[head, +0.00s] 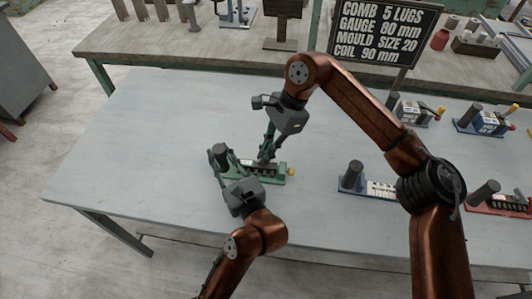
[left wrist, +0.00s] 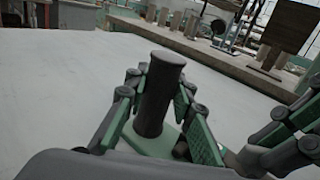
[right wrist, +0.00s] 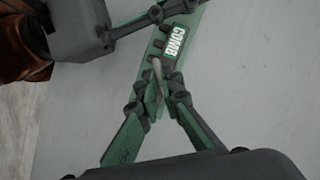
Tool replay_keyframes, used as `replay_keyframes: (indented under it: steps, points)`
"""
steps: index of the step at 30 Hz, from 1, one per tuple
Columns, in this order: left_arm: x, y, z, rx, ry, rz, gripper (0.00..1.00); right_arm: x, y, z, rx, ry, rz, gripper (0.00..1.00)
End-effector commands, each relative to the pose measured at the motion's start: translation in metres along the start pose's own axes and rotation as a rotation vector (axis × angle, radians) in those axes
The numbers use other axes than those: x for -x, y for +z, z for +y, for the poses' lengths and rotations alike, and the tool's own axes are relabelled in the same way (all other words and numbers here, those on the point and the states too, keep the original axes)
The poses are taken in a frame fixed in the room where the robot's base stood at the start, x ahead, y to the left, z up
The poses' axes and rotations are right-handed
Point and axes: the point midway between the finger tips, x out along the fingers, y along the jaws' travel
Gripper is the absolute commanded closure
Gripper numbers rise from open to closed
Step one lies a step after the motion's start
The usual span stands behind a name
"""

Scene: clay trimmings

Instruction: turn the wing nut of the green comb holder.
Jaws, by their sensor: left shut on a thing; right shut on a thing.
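My right gripper (head: 264,160) reaches down from above, shut on a thin grey piece (right wrist: 157,70) of the holder, beside the white COMB label (right wrist: 173,42). The fingers hide much of this piece, so I cannot tell for certain that it is the wing nut.
A blue holder (head: 350,187) lies to the right, partly behind my right arm. A red holder (head: 490,203) and others stand further right. A black sign (head: 385,35) with white lettering stands at the back. The table's left side is clear.

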Motion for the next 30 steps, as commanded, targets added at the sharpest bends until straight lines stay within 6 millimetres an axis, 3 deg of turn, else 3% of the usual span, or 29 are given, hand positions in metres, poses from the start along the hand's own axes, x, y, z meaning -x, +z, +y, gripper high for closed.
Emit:
replay_keyframes:
  steps: [13,14,21,30]
  points:
    - [-0.0006,-0.0005,0.0011,0.0,0.003,0.001,1.0,0.0002,-0.0006,0.0003,0.008,0.004,0.001,1.0]
    - [-0.0006,-0.0006,0.0011,0.0,0.003,0.001,1.0,0.0002,-0.0006,0.0003,0.008,0.004,0.001,0.92]
    - [-0.0004,-0.0005,0.0008,0.0,0.002,0.001,1.0,0.0,-0.0004,0.0002,0.007,0.004,0.0,0.76]
    - [-0.0003,-0.0005,0.0005,0.0,0.001,0.001,1.0,0.0023,-0.0001,-0.0001,0.007,0.003,0.0,0.76]
